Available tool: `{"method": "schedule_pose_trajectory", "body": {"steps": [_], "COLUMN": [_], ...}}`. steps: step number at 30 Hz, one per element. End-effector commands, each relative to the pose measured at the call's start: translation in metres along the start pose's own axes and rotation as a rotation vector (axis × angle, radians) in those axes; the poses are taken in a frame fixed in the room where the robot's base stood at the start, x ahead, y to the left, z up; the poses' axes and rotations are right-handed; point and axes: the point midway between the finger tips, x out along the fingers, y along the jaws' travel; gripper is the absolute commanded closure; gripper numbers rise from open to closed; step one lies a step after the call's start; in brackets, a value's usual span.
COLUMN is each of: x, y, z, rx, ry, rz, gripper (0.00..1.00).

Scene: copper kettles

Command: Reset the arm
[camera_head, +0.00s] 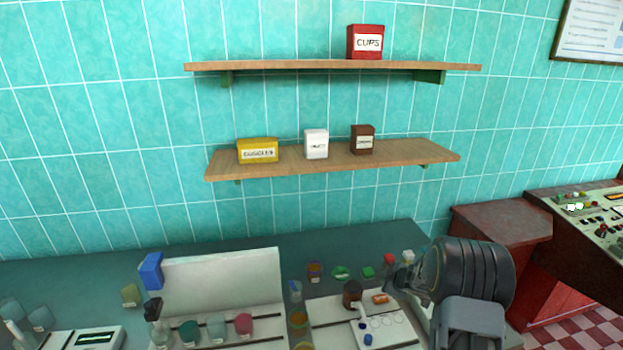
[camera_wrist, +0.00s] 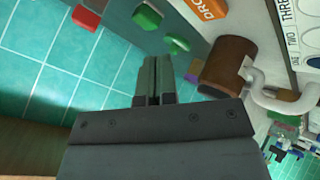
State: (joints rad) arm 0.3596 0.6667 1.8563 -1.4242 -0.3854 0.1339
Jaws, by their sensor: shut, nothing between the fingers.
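My gripper (camera_wrist: 153,80) shows in the wrist view with its two dark fingers together and nothing between them. In the head view my arm reaches in from the lower right, and my gripper (camera_head: 393,279) is above the right part of the counter, partly hidden by the wrist. A brown cylindrical container (camera_wrist: 229,64) lies to the right of the fingers in the wrist view, apart from them. Green pieces (camera_wrist: 147,18) and a red piece (camera_wrist: 86,18) show beyond the fingertips.
A teal counter (camera_head: 350,238) runs below two wooden shelves (camera_head: 290,160). The lower shelf bears a yellow box (camera_head: 258,150), a white box (camera_head: 316,144) and a brown box (camera_head: 362,139). A red cups box (camera_head: 365,42) stands on the upper shelf. A white panel (camera_head: 222,275) stands on the counter.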

Motion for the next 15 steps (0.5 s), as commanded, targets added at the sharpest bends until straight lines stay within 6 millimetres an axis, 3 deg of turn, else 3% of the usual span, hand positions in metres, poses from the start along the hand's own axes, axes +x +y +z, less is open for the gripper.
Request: {"method": "schedule_pose_trajectory", "body": {"steps": [4, 7, 11, 15], "x": [-0.008, -0.038, -0.094, -0.157], "y": [-0.01, -0.012, -0.024, -0.053], "z": [0.039, 0.055, 0.052, 0.028], "rx": [0.148, 0.29, 0.488, 0.698], "ry": [-0.206, -0.369, -0.551, -0.67], "rz": [0.035, 0.083, 0.124, 0.116], "gripper": [1.0, 1.0, 1.0, 1.0]}}
